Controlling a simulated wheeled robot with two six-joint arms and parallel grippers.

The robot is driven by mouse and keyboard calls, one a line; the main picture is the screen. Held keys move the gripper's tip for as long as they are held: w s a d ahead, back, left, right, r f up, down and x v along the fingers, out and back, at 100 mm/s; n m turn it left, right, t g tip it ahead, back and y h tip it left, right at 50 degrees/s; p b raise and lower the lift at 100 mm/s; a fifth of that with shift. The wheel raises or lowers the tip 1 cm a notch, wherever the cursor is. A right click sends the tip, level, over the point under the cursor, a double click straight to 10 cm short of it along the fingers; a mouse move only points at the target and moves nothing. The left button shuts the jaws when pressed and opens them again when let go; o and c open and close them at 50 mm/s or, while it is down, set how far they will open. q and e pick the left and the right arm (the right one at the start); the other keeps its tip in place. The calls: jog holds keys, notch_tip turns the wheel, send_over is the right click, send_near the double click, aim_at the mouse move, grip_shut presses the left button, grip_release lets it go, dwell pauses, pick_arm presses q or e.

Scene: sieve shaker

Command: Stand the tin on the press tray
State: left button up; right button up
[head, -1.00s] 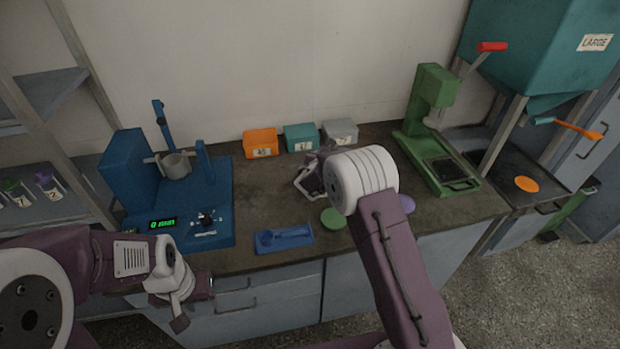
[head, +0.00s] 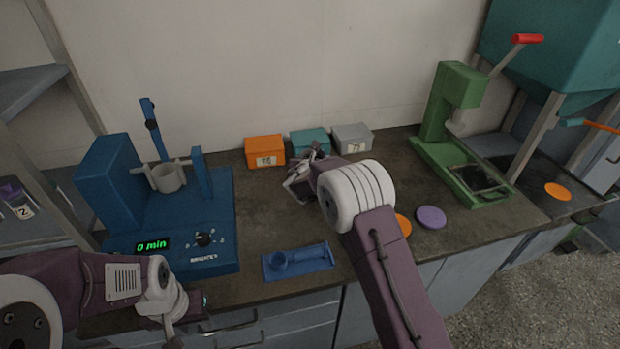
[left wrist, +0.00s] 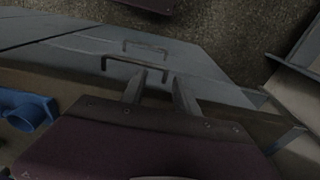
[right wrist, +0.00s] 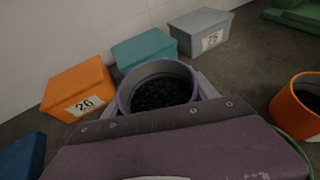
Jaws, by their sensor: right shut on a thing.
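The tin (right wrist: 160,70), grey inside with a purple rim and dark grains in it, sits between the fingers of my right gripper (head: 300,180). That gripper is shut on it, in front of the small boxes; the gripper and arm hide the tin in the head view. I cannot tell whether the tin touches the bench. The press tray (head: 480,180), dark and framed in green, lies at the foot of the green press (head: 455,105), to the right of my right gripper. My left gripper (head: 193,306) is open and empty at the bench's front edge; its spread fingers show in the left wrist view (left wrist: 158,90).
A blue shaker (head: 200,240) stands left, a blue holder (head: 300,262) at the front. Orange (head: 265,150), teal (head: 310,143) and grey (head: 350,138) boxes line the wall. An orange tin (right wrist: 290,100) stands right of the held tin. A purple disc (head: 431,217) lies before the press.

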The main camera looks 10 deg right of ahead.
jog(key=a, duration=0.1)
jog(key=a+f, duration=0.1)
jog(key=shift+s+a+f, duration=0.3)
jog(key=shift+f+b, duration=0.4)
jog(key=shift+f, duration=1.6)
jog(key=shift+f, duration=0.2)
jog(key=o, duration=1.7)
jog(key=shift+r, duration=0.1)
jog(key=shift+c, duration=0.2)
